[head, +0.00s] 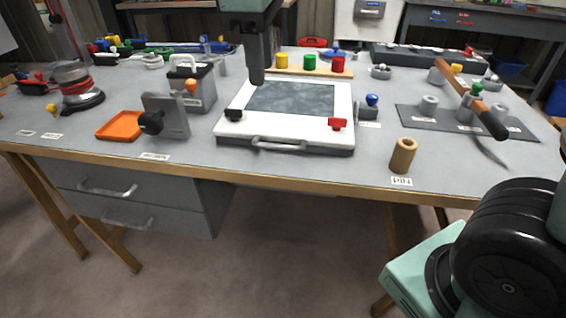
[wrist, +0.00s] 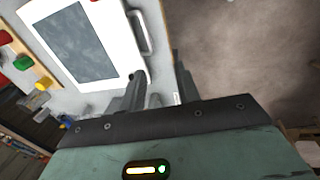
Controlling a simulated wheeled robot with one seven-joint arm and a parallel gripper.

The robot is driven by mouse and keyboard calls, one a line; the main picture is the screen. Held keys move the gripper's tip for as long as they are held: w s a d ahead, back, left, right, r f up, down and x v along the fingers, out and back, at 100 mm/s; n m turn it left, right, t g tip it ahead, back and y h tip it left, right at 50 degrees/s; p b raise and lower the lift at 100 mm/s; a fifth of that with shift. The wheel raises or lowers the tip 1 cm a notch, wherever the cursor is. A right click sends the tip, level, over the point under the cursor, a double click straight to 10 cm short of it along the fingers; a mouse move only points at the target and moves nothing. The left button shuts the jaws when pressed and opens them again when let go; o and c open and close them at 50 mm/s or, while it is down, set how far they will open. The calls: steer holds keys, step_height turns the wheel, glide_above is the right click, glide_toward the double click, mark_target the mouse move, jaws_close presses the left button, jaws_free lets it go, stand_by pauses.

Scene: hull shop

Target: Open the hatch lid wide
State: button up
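The hatch lid (head: 228,128) is a white frame around a grey pane. It lies flat on the workbench and looks shut. A grey bar handle (head: 279,145) runs along its front edge. A black latch (head: 234,115) sits at its front left and a red latch (head: 337,123) at its front right. My gripper (head: 257,80) points down in front of the lid's upper left part, empty and apart from the handle. In the wrist view, my gripper's two fingers (wrist: 158,72) are spread. The lid (wrist: 113,50) and handle (wrist: 141,33) show beyond them; the left finger partly covers the black latch.
A grey upright plate with a black knob (head: 150,122) and an orange tray (head: 119,126) stand left of the hatch. A wooden cylinder (head: 402,155) and a hammer-like tool (head: 470,98) are on the right. Behind is a board with coloured knobs (head: 310,62). The bench's front strip is mostly clear.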

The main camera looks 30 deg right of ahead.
steer(key=w+d+b, duration=0.1)
steer(key=w+d, duration=0.1)
steer(key=b, duration=0.5)
glide_toward(276, 146)
steer(key=f, duration=0.2)
steer(key=w+f, duration=0.1)
steer(key=f, duration=0.2)
steer(key=d+f, duration=0.1)
steer(key=f, duration=0.1)
steer(key=shift+w+f, duration=0.2)
steer(key=shift+f, duration=0.1)
steer(key=shift+r, duration=0.1)
jaws_close()
